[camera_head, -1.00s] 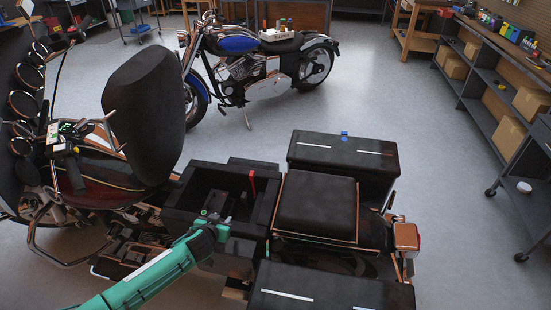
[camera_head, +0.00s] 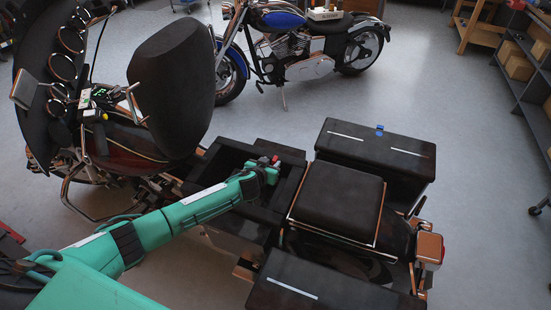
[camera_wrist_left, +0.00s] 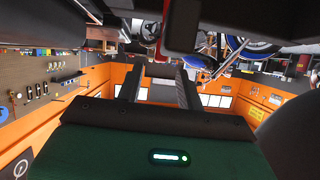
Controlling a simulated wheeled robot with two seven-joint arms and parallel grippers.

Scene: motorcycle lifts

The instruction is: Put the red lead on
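The red lead shows as a small red piece (camera_head: 275,159) at the tip of my left gripper (camera_head: 272,166), above the open black box behind the tall seat of the dismantled motorcycle. The gripper hides most of it. In the left wrist view, a dark red piece (camera_wrist_left: 166,40) hangs from the top, in line with the gap between the fingers. The two fingers of my left gripper (camera_wrist_left: 157,75) are apart there, with orange wall showing between them. I cannot tell whether they touch the red piece. My right gripper is not in view.
The open black box (camera_head: 225,160) has raised walls around the gripper. The tall black seat (camera_head: 172,85) stands to the left, and a square black seat pad (camera_head: 338,203) lies to the right. A blue motorcycle (camera_head: 300,45) stands behind. Grey floor (camera_head: 470,150) is clear at the right.

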